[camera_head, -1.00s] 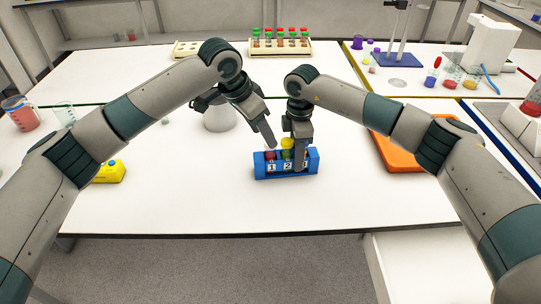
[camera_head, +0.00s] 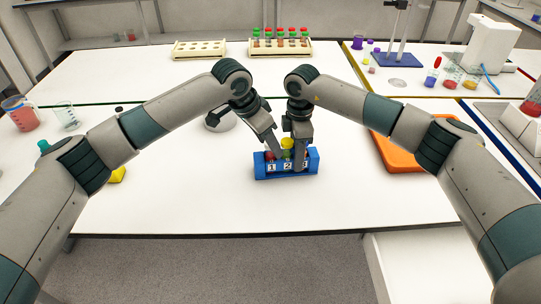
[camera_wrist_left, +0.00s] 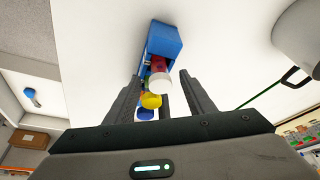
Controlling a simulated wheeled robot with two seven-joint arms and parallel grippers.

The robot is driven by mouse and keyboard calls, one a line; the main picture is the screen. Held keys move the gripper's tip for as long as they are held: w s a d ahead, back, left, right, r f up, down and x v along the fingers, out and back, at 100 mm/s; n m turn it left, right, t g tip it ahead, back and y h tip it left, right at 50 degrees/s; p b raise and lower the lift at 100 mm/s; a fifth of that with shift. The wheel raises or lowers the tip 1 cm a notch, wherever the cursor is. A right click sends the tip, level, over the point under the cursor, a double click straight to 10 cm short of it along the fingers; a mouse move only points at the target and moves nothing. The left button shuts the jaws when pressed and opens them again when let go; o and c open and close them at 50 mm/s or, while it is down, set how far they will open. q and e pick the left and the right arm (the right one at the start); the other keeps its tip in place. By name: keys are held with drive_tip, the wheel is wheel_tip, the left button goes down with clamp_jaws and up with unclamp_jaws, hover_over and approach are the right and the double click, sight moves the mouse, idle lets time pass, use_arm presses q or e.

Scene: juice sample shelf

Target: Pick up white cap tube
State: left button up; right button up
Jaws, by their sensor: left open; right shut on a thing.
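The white-capped tube (camera_wrist_left: 159,82), with red contents, stands in the blue rack (camera_head: 288,176). In the left wrist view it sits between the spread fingers of my left gripper (camera_head: 274,152), which is open. In the head view my left finger hides the white cap; some red shows at slot 1. A yellow-capped tube (camera_wrist_left: 151,101) stands in the middle slot, and a blue cap (camera_wrist_left: 145,114) shows beyond it. My right gripper (camera_head: 301,160) is shut on the right end of the blue rack, one finger covering part of the number 3. The exact contact is hidden.
An orange tray (camera_head: 400,158) lies to the right, partly behind my right arm. Beakers (camera_head: 22,113) stand at far left. A rack of capped tubes (camera_head: 280,47) is at the back. The table front is clear.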

use_arm(q)
clamp_jaws()
drive_tip(key=shift+r, duration=0.15)
wheel_tip(320, 180, up, 18)
idle(0.8)
use_arm(e)
drive_tip(key=o, duration=1.2)
drive_tip(key=shift+o, duration=0.2)
drive_tip(key=shift+r, duration=0.2)
